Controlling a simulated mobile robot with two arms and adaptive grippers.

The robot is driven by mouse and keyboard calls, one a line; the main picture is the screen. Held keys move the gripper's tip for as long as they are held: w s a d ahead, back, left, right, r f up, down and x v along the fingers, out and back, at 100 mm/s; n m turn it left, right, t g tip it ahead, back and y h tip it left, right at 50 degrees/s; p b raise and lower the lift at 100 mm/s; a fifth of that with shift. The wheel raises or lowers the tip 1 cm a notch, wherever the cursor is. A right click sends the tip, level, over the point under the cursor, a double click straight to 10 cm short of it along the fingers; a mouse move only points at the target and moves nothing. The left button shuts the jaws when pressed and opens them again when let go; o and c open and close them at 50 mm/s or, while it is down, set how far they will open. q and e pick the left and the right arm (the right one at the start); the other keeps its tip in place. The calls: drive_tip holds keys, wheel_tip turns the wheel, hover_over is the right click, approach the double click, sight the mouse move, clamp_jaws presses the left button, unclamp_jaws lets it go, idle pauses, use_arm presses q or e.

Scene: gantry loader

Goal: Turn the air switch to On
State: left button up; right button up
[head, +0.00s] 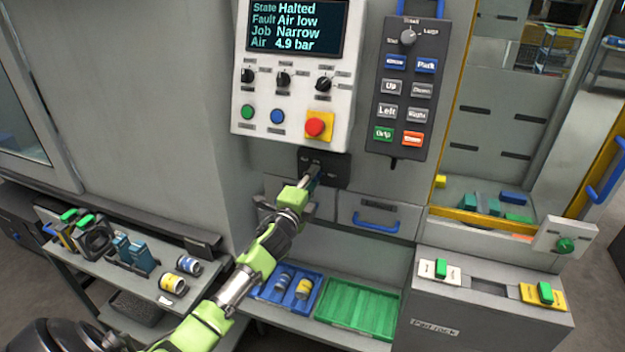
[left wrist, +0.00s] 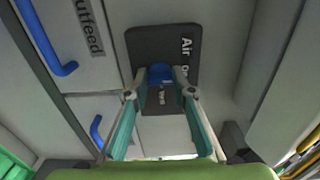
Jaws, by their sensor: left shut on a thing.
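The air switch is a blue knob (left wrist: 160,73) on a dark plate (left wrist: 150,42) lettered "Air" in the left wrist view. The plate (head: 339,172) also shows in the head view, below the control panel. My left gripper (head: 314,173) reaches the plate from the lower left. Its two fingertips (left wrist: 160,84) are shut on the blue knob, one on each side. The knob's pointer and most of the plate's lettering are hidden or too small to read. My right gripper is in no view.
The panel screen (head: 295,25) reads Halted, Air low, Narrow and 4.9 bar. A red stop button (head: 315,127) and a button pendant (head: 408,90) are close above the plate. Drawers with a blue handle (head: 376,223), a blue tray (head: 262,292) and a green tray (head: 357,308) lie below.

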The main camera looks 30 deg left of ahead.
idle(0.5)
use_arm(q)
drive_tip(key=o, duration=1.1)
drive_tip(key=shift+c, duration=0.2)
drive_tip(key=shift+o, duration=0.2)
drive_tip(key=v, duration=1.2)
